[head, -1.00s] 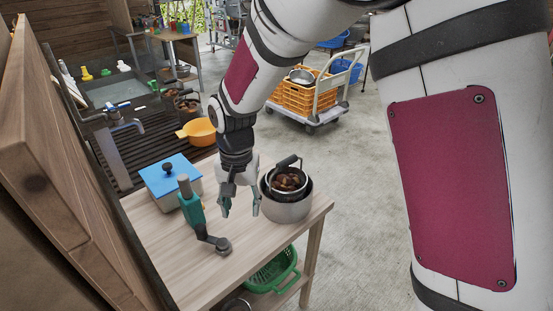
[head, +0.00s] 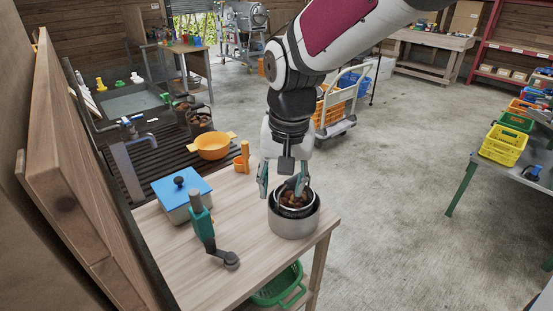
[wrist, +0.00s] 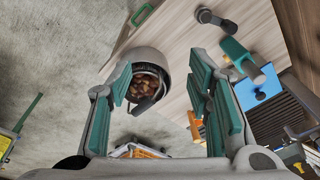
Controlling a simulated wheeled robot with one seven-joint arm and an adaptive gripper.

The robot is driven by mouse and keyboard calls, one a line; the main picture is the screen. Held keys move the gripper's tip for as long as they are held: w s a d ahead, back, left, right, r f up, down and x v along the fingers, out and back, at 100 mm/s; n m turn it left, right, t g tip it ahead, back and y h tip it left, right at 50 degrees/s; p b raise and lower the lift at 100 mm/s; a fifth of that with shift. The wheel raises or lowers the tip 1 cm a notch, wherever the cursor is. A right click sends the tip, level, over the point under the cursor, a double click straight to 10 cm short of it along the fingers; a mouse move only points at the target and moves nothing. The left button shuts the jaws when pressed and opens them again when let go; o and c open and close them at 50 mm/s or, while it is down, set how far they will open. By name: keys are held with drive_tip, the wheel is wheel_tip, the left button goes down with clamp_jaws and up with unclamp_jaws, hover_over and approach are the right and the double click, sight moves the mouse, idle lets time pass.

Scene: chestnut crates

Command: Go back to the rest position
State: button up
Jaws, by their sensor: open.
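My gripper (head: 282,187) is open and empty above the wooden table (head: 185,262), at its back right part. In the wrist view my gripper (wrist: 165,105) shows its two teal-padded fingers spread wide. A steel pot (head: 293,224) stands near the table's right edge, with a dark basket of chestnuts (head: 295,199) in it. One finger partly hides the basket in the head view. The pot also shows between the fingers in the wrist view (wrist: 150,57).
A blue-lidded box (head: 182,190) and a teal-handled tool (head: 203,225) stand left on the table. An orange pan (head: 212,146) is behind. A green basket (head: 280,287) is below the tabletop. Yellow crates (head: 503,146) are at right. The floor between is clear.

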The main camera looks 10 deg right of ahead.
drive_tip(key=shift+s+d+r, duration=0.25)
drive_tip(key=shift+d+r, duration=0.05)
drive_tip(key=shift+r, duration=0.15)
drive_tip(key=s+d+r+n+t, duration=0.1)
drive_tip(key=s+d+r, duration=0.2)
drive_tip(key=s+d, duration=0.3)
drive_tip(key=s+d+r+n+t, duration=0.1)
drive_tip(key=s+d+r+t, duration=0.1)
drive_tip(key=s+d, duration=0.4)
drive_tip(key=s+r, duration=0.1)
drive_tip(key=s, duration=0.4)
drive_tip(key=shift+s+r, duration=0.2)
drive_tip(key=shift+r, duration=0.15)
